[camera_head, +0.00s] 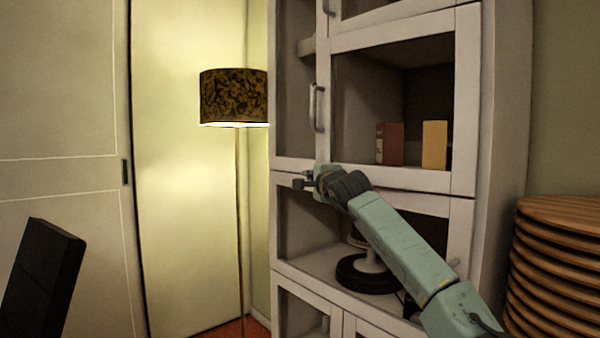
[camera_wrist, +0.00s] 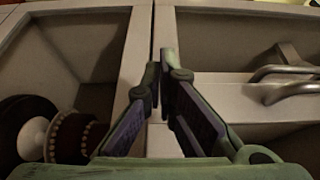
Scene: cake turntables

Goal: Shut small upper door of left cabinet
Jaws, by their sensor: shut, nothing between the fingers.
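The pale cabinet (camera_head: 487,120) has a narrow glass-fronted upper door (camera_head: 296,110) at left and a wider glass door (camera_head: 398,180) beside it. Their metal handles (camera_head: 318,108) stand close together; they also show in the wrist view (camera_wrist: 290,82). Both doors look about flush with the front; I cannot tell whether either is slightly ajar. My gripper (camera_head: 303,180) is at the rail below the two doors, under the handles. In the wrist view, its fingertips (camera_wrist: 163,75) meet over the seam between the panels, with nothing between them. I cannot tell whether they touch.
Below the upper doors, a compartment holds a dark-based cake stand (camera_head: 368,272), partly hidden by my arm. A red box (camera_head: 390,143) and a yellow box (camera_head: 434,145) stand behind the wider door. A lamp (camera_head: 234,97) is left of the cabinet; stacked wooden discs (camera_head: 555,260) stand right.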

